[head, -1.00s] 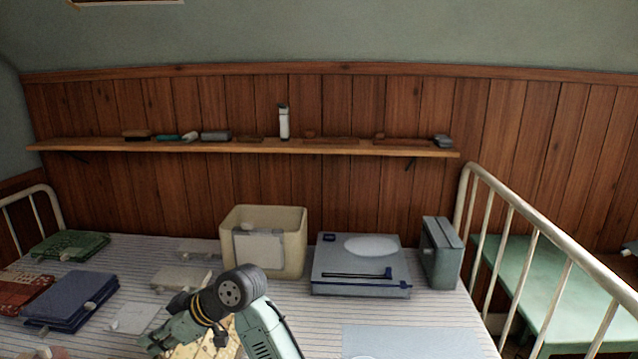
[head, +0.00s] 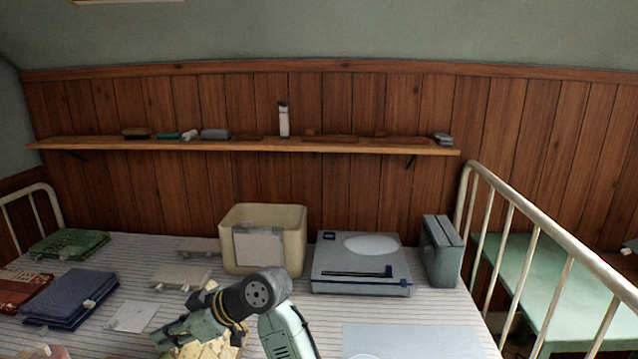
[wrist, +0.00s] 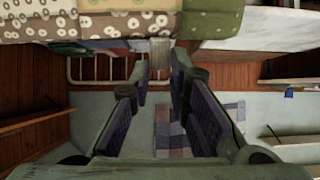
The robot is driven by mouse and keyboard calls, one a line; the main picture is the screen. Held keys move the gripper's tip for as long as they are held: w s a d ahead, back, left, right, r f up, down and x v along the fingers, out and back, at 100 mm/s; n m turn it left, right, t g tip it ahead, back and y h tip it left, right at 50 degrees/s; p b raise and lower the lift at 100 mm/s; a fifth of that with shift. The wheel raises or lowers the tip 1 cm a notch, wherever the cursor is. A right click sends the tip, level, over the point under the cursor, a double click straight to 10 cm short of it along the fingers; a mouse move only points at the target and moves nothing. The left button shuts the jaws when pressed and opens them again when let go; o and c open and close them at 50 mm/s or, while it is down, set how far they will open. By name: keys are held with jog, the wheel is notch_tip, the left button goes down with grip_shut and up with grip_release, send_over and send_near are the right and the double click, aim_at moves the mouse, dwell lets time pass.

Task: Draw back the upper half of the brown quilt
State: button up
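A folded tan-brown quilt with pale rings (wrist: 125,22) fills the top of the wrist view. A pale patterned cloth, probably the same quilt (head: 212,348), shows below my arm at the head view's bottom edge, mostly cut off. A small grey tab (wrist: 160,50) sits at the quilt's edge. My gripper (wrist: 160,72) has its two fingers apart, with the tab in line with the gap just at the tips. I cannot tell whether they touch it. In the head view my gripper (head: 165,342) is low, left of centre.
Folded green (head: 68,245), blue (head: 70,298) and red (head: 20,292) cloths lie on the striped mattress (head: 140,255) at left. A cream bin (head: 290,225), a grey-blue case (head: 360,265) and an upright grey box (head: 440,252) stand behind. A white bed rail (head: 570,250) is at right.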

jog(key=shift+d, duration=0.15)
jog(key=shift+s+d+r+y+b, duration=0.1)
jog(key=shift+d+r+y+b, duration=0.15)
jog(key=shift+d, duration=0.55)
jog(key=shift+s+d+r+y+b, duration=0.15)
jog(key=shift+d+y+b, duration=0.2)
jog(key=shift+d, duration=0.45)
jog(key=shift+w, duration=0.1)
jog(key=shift+d+r+y+b, duration=0.1)
jog(key=shift+d+y+b, duration=0.55)
jog(key=shift+d, duration=1)
jog(key=d, duration=0.1)
jog(key=d+b, duration=0.1)
jog(key=d+y+b, duration=0.1)
jog(key=shift+s+d+f, duration=0.15)
jog(key=shift+s+f, duration=0.05)
jog(key=shift+s, duration=0.1)
